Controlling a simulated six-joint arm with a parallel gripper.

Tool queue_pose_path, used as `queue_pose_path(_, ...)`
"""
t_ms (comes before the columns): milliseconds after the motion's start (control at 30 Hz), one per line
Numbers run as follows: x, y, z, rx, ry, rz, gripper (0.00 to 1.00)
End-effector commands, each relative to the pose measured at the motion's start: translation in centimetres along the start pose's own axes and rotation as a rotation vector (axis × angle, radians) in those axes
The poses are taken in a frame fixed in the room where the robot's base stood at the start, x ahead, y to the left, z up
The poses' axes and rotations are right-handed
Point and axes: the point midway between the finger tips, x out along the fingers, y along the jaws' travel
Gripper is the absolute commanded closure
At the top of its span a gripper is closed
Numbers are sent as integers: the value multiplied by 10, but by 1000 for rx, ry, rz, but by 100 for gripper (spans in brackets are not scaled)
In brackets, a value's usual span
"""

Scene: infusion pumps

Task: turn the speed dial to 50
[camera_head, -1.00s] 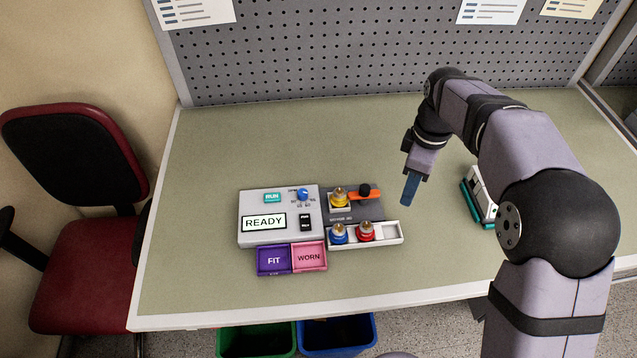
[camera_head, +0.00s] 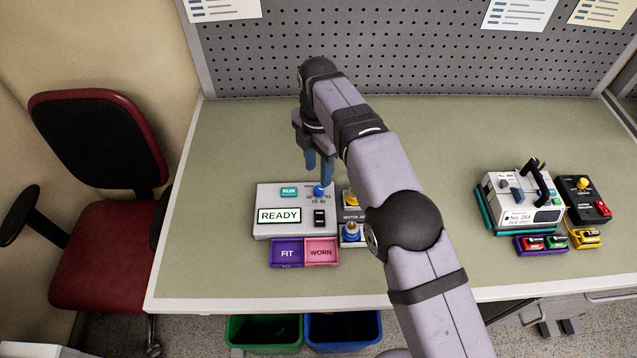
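The speed dial (camera_head: 319,191) is a small blue knob at the upper right of a light grey control box (camera_head: 276,229). Marks ring it, but they are too small to read, and I cannot tell its setting. The box's display (camera_head: 279,215) reads READY. My gripper (camera_head: 319,172) points down just above the dial, its two blue fingers apart with a gap between them. The fingertips are close to the dial's top; I cannot tell whether they touch it. The gripper looks empty.
A green RUN button (camera_head: 289,191) and a black rocker switch (camera_head: 319,218) are on the box. Purple FIT (camera_head: 287,253) and pink WORN (camera_head: 321,251) trays lie in front. My arm partly hides the yellow (camera_head: 351,199) and blue (camera_head: 351,231) fittings. A white device (camera_head: 522,200) stands right.

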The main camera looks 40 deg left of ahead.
Motion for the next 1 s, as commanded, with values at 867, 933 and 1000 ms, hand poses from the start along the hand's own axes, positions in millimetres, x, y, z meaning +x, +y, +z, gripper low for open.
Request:
queue_pose_path(867, 68, -1, 0, 3, 0, 0, 61)
queue_pose_path(933, 68, -1, 0, 3, 0, 0, 61)
queue_pose_path(1000, 68, -1, 0, 3, 0, 0, 78)
